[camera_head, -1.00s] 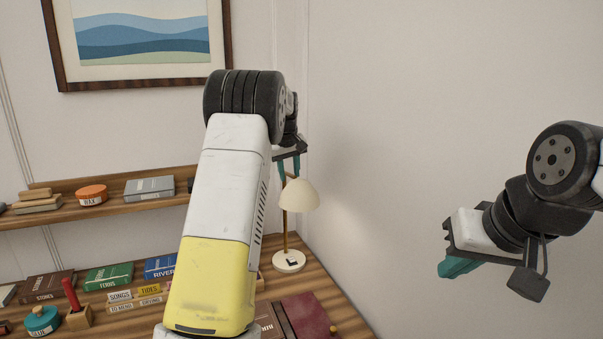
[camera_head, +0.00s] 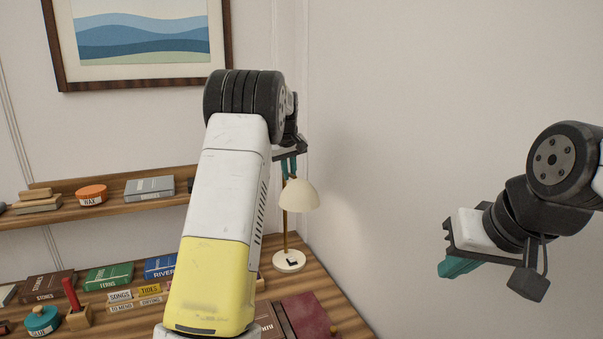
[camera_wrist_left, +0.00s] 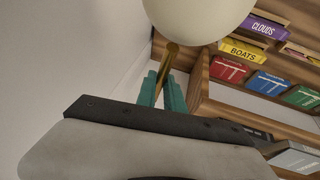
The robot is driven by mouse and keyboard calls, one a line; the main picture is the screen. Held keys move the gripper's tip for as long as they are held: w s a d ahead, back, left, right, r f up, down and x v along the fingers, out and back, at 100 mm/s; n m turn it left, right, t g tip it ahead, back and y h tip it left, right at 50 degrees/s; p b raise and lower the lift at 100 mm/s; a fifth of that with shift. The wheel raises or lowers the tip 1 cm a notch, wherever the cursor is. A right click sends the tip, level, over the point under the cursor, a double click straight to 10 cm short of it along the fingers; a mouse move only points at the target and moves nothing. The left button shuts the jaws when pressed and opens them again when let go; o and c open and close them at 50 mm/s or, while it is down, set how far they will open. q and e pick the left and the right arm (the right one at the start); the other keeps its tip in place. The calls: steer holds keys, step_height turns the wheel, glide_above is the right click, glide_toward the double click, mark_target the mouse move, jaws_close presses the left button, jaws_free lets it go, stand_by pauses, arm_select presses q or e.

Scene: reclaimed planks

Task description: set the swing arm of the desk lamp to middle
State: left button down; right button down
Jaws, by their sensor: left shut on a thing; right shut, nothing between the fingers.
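The desk lamp stands at the desk's right back corner, with a cream shade (camera_head: 299,195), a thin brass post (camera_head: 285,232) and a round white base (camera_head: 289,261). My left gripper (camera_head: 288,168) is at the lamp's top, just above the shade. In the left wrist view its teal fingers (camera_wrist_left: 163,92) are shut on the brass swing arm (camera_wrist_left: 167,62), beside the cream shade (camera_wrist_left: 198,12). My own forearm hides part of the desk left of the lamp. My right gripper (camera_head: 458,266) is shut and empty, well to the right, away from the lamp.
The desk (camera_head: 325,285) carries several books and small items, with a maroon book (camera_head: 310,314) in front of the lamp. White walls close off the back and right.

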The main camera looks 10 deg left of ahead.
arm_select(q)
steer(key=shift+a, duration=0.1)
stand_by(0.8)
steer(key=shift+s+a+m+g+h, duration=0.15)
steer(key=shift+a+m+h, duration=0.4)
steer(key=shift+a+m, duration=0.6)
steer(key=shift+s+a+m+g+h, duration=0.1)
steer(key=shift+a+m+h, duration=0.5)
steer(key=shift+m, duration=0.9)
steer(key=shift+s+a+m+g+h, duration=0.15)
steer(key=shift+a+m+h, duration=0.4)
steer(key=shift+a+m, duration=0.6)
steer(key=shift+d+m, duration=0.2)
steer(key=shift+m, duration=0.1)
steer(key=c, duration=1.5)
jaws_free()
steer(key=shift+o, duration=0.2)
steer(key=shift+r, duration=0.1)
